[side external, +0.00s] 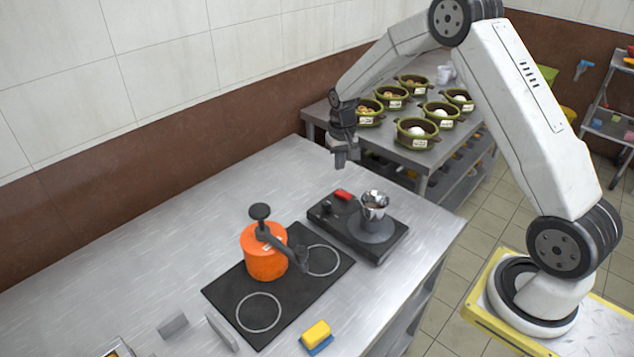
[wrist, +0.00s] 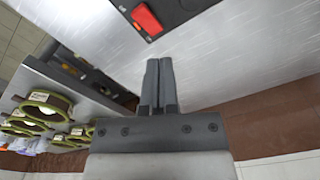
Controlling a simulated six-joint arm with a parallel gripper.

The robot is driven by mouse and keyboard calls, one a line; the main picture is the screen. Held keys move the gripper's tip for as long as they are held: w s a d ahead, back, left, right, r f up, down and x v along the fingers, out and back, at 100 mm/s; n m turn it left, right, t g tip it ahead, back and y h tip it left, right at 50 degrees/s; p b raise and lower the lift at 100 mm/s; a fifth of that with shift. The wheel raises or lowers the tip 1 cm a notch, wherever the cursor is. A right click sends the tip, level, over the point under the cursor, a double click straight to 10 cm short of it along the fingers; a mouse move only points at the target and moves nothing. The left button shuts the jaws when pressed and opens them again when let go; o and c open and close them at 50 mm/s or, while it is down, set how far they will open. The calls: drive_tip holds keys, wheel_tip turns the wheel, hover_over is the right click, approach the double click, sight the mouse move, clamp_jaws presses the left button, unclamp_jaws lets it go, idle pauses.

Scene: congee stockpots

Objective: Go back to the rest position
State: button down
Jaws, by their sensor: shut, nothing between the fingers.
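My gripper (side external: 341,158) is in the air above the far end of the steel counter (side external: 150,240), pointing down. Its fingers are together with nothing between them. In the wrist view the two fingers of my gripper (wrist: 159,68) show side by side, with bare steel counter behind them. The gripper touches nothing in either view.
An orange pot (side external: 265,262) with a dark crank stands on the black hob (side external: 228,297). A metal cup (side external: 374,203) is on the black appliance (side external: 385,240), which has a red switch (wrist: 147,19). Several green bowls (side external: 417,141) stand on the table behind. A yellow sponge (side external: 316,332) lies in front.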

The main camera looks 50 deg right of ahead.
drive_tip(key=s+a+r+n+t, duration=0.1)
drive_tip(key=s+a+r+n, duration=0.1)
drive_tip(key=s+a, duration=0.4)
drive_tip(key=s+a+r+n+t, duration=0.1)
drive_tip(key=s+a+r+n, duration=0.2)
drive_tip(key=s+a, duration=0.4)
drive_tip(key=s+r, duration=0.1)
drive_tip(key=s, duration=0.7)
drive_tip(key=shift+a+r, duration=0.15)
drive_tip(key=shift+a, duration=0.05)
